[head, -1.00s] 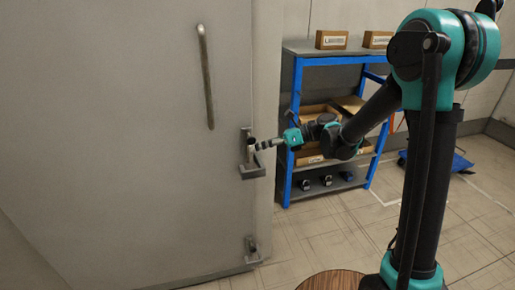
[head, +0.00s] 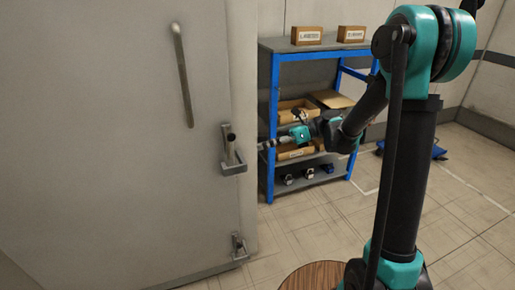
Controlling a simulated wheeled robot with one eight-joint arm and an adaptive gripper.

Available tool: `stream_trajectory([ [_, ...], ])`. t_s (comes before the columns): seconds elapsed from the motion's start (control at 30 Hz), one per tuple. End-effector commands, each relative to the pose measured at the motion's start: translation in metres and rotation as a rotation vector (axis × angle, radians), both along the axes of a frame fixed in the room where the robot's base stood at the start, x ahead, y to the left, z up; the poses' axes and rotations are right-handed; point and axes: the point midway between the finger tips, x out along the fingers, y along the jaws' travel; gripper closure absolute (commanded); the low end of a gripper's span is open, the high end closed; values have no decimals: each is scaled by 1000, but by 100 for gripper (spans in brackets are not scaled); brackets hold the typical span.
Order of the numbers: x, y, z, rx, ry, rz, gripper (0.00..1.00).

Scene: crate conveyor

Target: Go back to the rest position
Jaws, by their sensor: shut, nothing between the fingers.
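My gripper (head: 266,146) is at the end of my outstretched arm, in the middle of the head view. It is shut and empty. It points left toward the latch (head: 232,155) on the edge of the large grey door (head: 110,150), with a gap between them. The door looks shut. A long vertical handle (head: 182,75) is fixed higher on the door, and a second small latch (head: 238,246) sits near its bottom edge.
A blue-framed shelf (head: 271,130) stands behind my gripper, with labelled boxes (head: 307,36) on top and open cartons (head: 297,112) below. A blue cart (head: 438,152) is at the back right. The tiled floor (head: 310,235) in front of the shelf is clear.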

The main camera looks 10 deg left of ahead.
Motion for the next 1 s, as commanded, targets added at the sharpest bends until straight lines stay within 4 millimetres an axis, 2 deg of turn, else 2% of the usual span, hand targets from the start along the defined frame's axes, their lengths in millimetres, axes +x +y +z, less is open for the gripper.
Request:
stream_trajectory([
  [0.33, -1, -1, 0, -2, -7, 0, 100],
  [0.47, -7, -11, -6, -36, -106, 0, 100],
  [0.57, -18, -30, -19, -102, -283, 15, 100],
  [0.67, -33, -59, -38, -202, -512, 66, 100],
  [0.87, -65, -128, -75, -431, -952, 283, 100],
  [1.0, -90, -182, -98, -594, -1212, 527, 100],
])
